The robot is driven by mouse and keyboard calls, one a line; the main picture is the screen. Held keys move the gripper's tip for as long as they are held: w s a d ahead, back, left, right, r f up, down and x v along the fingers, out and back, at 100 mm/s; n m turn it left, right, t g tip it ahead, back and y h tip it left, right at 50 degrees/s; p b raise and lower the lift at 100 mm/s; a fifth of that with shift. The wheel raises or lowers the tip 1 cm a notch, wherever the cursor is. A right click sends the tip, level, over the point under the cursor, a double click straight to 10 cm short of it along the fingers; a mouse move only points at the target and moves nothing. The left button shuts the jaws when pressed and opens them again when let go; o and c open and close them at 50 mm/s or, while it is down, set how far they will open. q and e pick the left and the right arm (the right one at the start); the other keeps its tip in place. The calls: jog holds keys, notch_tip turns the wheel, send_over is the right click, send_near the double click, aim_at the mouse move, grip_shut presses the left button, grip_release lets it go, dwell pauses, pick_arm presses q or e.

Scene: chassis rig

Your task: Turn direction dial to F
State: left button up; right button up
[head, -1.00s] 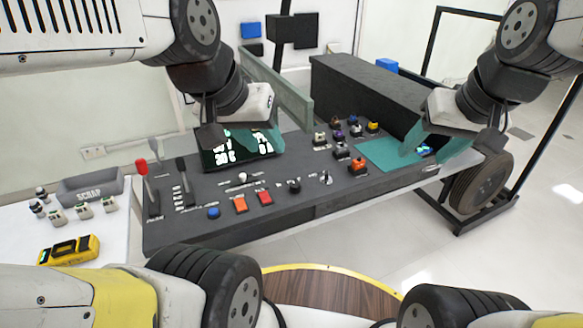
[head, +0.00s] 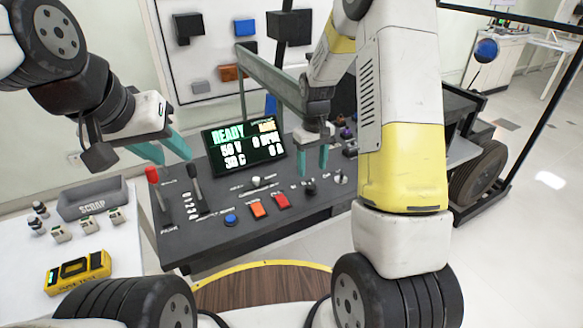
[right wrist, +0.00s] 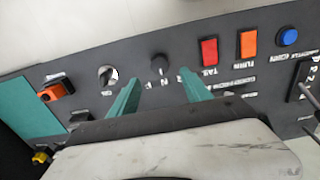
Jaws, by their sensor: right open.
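The direction dial (head: 310,187) is a black knob on the dark console, with small white letters beside it. It also shows in the right wrist view (right wrist: 160,64), where I can read N and F near it; its exact pointing is hard to tell. My right gripper (head: 313,172) is open and empty, fingers pointing down just above and behind the dial. In the right wrist view the dial appears beyond the gap between the fingertips (right wrist: 158,80), not touched. My left gripper (head: 172,158) is open and empty above the console's left end.
A silver key switch (head: 341,178) sits right of the dial. Red (head: 281,200), orange (head: 258,209) and blue (head: 231,220) buttons are to its left. A lit READY screen (head: 244,145) stands behind. Levers (head: 195,185) rise at the left.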

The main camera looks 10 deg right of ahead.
aim_at(311, 186)
notch_tip(311, 186, down, 7)
jog(key=shift+f, duration=0.15)
dwell(0.4)
grip_shut()
